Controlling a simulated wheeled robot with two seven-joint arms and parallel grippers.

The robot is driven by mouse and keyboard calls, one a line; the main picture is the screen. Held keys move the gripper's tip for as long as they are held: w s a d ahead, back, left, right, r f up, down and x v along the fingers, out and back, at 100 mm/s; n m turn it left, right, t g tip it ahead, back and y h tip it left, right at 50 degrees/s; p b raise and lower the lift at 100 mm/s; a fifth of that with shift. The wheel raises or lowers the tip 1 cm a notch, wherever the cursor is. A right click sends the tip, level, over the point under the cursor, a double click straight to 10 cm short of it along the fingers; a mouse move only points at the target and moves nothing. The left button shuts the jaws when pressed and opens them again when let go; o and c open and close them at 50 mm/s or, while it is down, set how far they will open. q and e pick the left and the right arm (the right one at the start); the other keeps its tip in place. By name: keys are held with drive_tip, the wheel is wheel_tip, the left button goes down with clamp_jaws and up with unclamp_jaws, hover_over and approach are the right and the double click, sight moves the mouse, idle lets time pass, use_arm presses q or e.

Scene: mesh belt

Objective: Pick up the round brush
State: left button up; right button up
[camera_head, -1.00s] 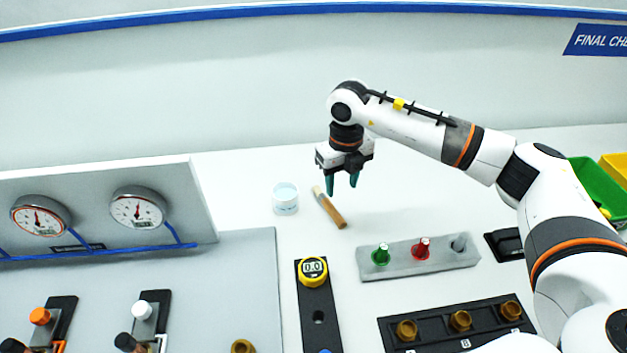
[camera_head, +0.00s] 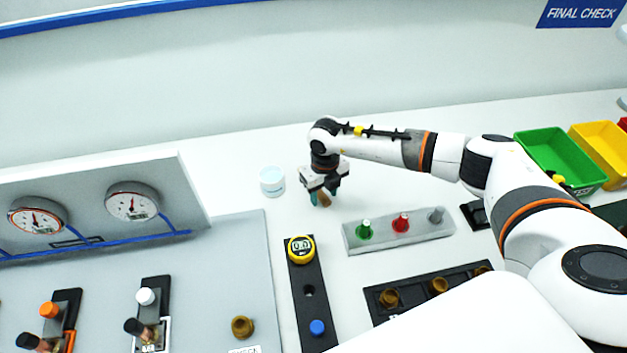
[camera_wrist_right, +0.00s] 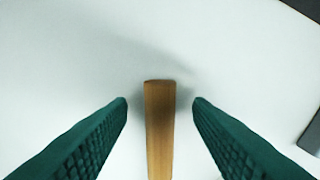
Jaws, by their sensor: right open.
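The round brush shows in the right wrist view as a flat-looking wooden handle (camera_wrist_right: 160,130) lying on the white table. My right gripper (camera_wrist_right: 160,103) is open, with one green finger on each side of the handle and a gap on both sides. In the head view my right gripper (camera_head: 323,198) is low over the table, and only a bit of the brown brush (camera_head: 325,200) shows between its fingers. The brush's other end is hidden. My left gripper is not in view.
A white jar (camera_head: 272,182) stands just left of the gripper. A grey holder (camera_head: 385,236) with green, red and grey pieces lies in front to the right. Green (camera_head: 560,158) and yellow bins stand far right.

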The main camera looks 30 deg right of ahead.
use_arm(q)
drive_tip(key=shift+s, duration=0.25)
use_arm(e)
drive_tip(key=shift+f, duration=0.35)
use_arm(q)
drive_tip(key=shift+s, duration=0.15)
use_arm(e)
clamp_jaws()
drive_tip(key=shift+r, duration=0.1)
